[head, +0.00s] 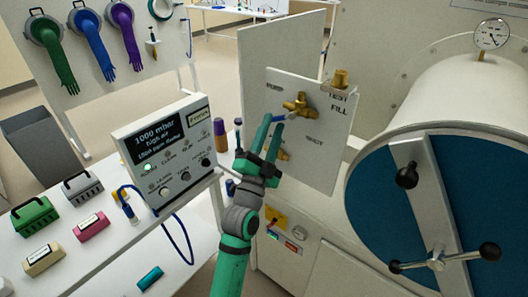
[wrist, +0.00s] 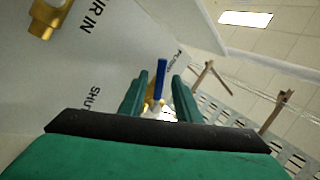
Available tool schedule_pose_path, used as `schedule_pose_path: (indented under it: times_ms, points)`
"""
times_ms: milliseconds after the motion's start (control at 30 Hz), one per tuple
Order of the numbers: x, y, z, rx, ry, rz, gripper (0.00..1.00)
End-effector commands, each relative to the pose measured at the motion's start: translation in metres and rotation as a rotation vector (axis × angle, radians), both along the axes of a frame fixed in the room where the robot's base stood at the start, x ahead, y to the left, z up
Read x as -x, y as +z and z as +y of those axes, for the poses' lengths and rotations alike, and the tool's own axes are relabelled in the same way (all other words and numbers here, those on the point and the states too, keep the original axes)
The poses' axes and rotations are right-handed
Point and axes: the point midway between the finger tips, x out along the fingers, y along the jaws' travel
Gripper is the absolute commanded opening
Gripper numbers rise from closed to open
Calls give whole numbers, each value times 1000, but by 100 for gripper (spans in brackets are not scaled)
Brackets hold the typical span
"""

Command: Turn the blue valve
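The blue valve handle (head: 286,118) is a short blue lever at a brass valve body (head: 299,104) on the white upright panel (head: 305,165). In the wrist view the blue lever (wrist: 161,82) stands between my two fingers, with brass partly visible behind it. My gripper (head: 271,126) is at the panel, and its fingertips reach the lever's area. The fingers (wrist: 159,92) are apart, with a gap visible on both sides of the lever, so the gripper looks open. Whether a finger touches the lever cannot be told.
Another brass fitting (head: 283,155) sits lower on the panel, partly behind my gripper. A brass fitting (head: 341,79) tops the panel. A control box (head: 167,150) stands at left on a white table. A large round chamber door (head: 400,205) with handles is at right.

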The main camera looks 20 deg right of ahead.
Motion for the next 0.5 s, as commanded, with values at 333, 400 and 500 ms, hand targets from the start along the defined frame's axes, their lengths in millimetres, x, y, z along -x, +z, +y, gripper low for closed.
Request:
schedule_pose_path:
  times_ms: [333,400,500]
  points:
    - [17,-14,20,-1,3,-1,30]
    - [20,-16,23,-1,3,-1,30]
    - [25,-20,27,-1,3,0,30]
